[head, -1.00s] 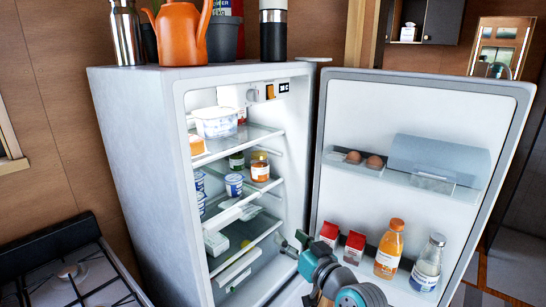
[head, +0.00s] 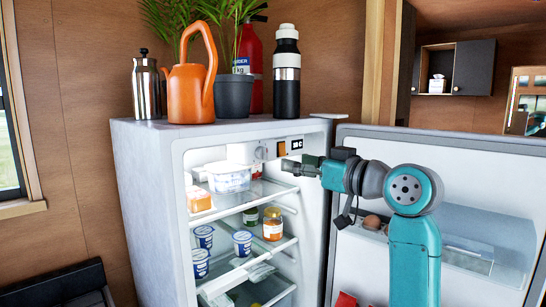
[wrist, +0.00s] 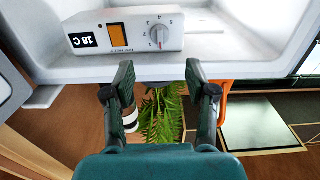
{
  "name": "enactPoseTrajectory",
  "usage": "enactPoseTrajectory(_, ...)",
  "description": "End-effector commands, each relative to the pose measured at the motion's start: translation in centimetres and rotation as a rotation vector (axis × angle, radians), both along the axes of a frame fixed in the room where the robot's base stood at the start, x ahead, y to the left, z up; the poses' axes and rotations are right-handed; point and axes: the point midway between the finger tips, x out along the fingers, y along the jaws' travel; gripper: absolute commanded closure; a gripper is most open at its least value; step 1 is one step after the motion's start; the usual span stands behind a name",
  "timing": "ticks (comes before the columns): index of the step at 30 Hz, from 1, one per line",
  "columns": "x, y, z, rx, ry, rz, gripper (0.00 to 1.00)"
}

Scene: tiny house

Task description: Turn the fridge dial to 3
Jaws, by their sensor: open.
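The fridge (head: 150,190) stands with its door (head: 480,155) open to the right. Its control box (wrist: 125,32) hangs under the compartment's ceiling, with a dark display, an orange switch and a white dial (wrist: 158,35). Small numbers ring the dial, and a red mark shows on it; I cannot tell surely which number it points to. In the head view the dial (head: 261,152) is small and seen at an angle. My gripper (wrist: 159,78) is open and empty, apart from the dial, its fingers pointing toward the control box. In the head view my gripper (head: 287,167) is at the fridge opening, right of the dial.
Shelves hold a white tub (head: 228,177), yogurt cups (head: 243,243) and jars (head: 272,224) below the dial. An orange watering can (head: 188,92), a plant pot (head: 233,97) and flasks stand on top. The open door is close behind my arm.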

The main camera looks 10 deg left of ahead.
Motion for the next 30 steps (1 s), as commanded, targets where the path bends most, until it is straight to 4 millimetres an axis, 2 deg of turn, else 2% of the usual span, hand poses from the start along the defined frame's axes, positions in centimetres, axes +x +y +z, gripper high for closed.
enactPoseTrajectory(18,5.6,7.3,0.0,0.001,0.002,0.000,0.44)
enactPoseTrajectory(24,6.4,8.2,-0.1,0.001,0.002,0.000,0.44)
enactPoseTrajectory(30,6.5,8.3,-0.1,0.001,0.001,-0.001,0.44)
